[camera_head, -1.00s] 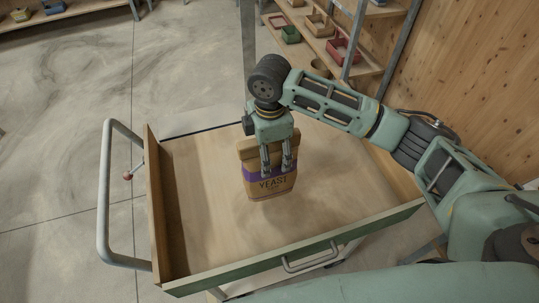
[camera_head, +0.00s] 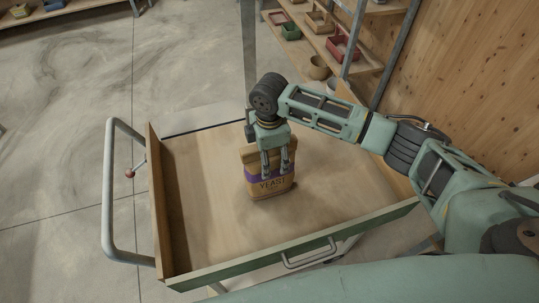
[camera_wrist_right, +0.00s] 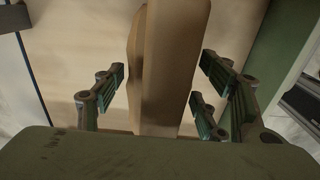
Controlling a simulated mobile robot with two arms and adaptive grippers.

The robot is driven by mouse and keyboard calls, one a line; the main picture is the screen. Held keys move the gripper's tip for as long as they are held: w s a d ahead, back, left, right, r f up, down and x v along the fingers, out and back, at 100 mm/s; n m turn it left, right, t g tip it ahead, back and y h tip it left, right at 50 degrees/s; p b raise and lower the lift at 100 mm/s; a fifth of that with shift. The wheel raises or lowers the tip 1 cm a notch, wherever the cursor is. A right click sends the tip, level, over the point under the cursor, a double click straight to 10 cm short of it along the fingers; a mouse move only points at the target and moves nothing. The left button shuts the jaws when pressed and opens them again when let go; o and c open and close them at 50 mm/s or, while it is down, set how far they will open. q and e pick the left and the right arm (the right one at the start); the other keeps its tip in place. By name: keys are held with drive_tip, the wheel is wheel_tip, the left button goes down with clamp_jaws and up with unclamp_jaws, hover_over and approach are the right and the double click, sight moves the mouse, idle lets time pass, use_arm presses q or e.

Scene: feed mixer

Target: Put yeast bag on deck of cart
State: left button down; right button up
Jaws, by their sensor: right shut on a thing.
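The yeast bag (camera_head: 265,185) is tan with a purple band and the word YEAST. It stands upright over the middle of the wooden deck of the cart (camera_head: 210,220). My right gripper (camera_head: 275,168) comes down from above and is shut on the bag's upper part. In the right wrist view, the bag (camera_wrist_right: 170,70) is between the fingers of my right gripper (camera_wrist_right: 160,95). The bag's base is at or very near the deck; I cannot tell whether it fully rests there. My left gripper is not in view.
The cart has low side walls, a green front edge (camera_head: 300,250) and a metal push handle (camera_head: 107,200) at left. The deck around the bag is bare. Shelves with small boxes (camera_head: 340,48) stand behind at right, beside a wooden wall (camera_head: 460,80).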

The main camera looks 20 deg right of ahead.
drive_tip(key=o, duration=2.1)
wheel_tip(320, 180, up, 12)
drive_tip(key=shift+r+b, duration=0.1)
drive_tip(key=shift+b, duration=1.05)
